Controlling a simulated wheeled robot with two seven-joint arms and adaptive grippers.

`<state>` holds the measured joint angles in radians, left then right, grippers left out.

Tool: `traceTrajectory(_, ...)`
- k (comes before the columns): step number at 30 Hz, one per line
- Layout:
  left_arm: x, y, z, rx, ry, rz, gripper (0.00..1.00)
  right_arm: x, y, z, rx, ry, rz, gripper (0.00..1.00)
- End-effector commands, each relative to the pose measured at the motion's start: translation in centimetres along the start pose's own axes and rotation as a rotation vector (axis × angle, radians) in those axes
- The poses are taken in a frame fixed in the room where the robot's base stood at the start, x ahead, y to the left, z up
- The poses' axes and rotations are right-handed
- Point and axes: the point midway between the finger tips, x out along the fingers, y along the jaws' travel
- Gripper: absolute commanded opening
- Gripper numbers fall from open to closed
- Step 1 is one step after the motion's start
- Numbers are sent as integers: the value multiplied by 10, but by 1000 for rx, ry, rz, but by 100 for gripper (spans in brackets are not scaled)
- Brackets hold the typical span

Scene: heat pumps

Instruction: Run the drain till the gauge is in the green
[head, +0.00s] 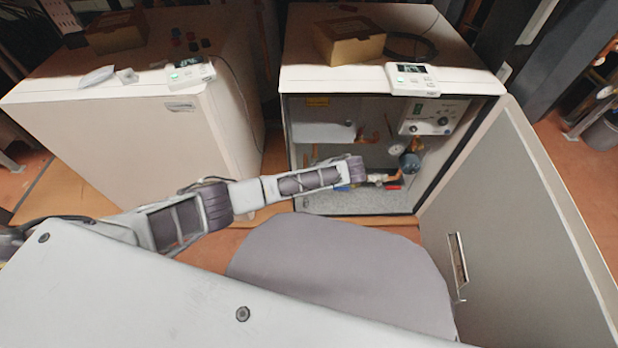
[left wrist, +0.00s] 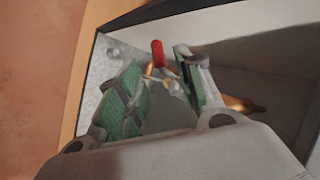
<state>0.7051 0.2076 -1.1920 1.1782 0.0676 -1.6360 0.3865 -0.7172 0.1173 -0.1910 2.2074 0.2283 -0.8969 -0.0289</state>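The right heat pump cabinet (head: 385,75) stands open. Inside it are copper pipes, a dark blue cylinder (head: 410,162) and a small round pale gauge (head: 397,150), whose needle and green zone are too small to read. A red handle (head: 393,186) sits low inside, with a blue handle (head: 343,188) to its left. My left arm reaches into the cabinet, its gripper (head: 374,178) near the red handle. In the left wrist view my left gripper (left wrist: 158,68) is open, its green-padded fingers apart, with the red handle (left wrist: 157,52) at the gap between them. Contact cannot be told. My right gripper is out of view.
The cabinet's door (head: 520,230) is swung wide to the right. A closed cabinet (head: 140,130) stands at left. A white controller (head: 412,79) and a cardboard box (head: 349,42) lie on the open cabinet's top. A control panel (head: 434,115) is at its upper right inside.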

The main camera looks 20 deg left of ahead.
Motion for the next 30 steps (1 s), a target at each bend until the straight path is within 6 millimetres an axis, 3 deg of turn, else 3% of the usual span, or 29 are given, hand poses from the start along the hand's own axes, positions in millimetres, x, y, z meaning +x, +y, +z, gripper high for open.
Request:
traceTrajectory(15,46,1,0,0,0,0,36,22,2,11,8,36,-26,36)
traceTrajectory(30,52,0,0,0,0,0,36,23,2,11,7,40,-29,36)
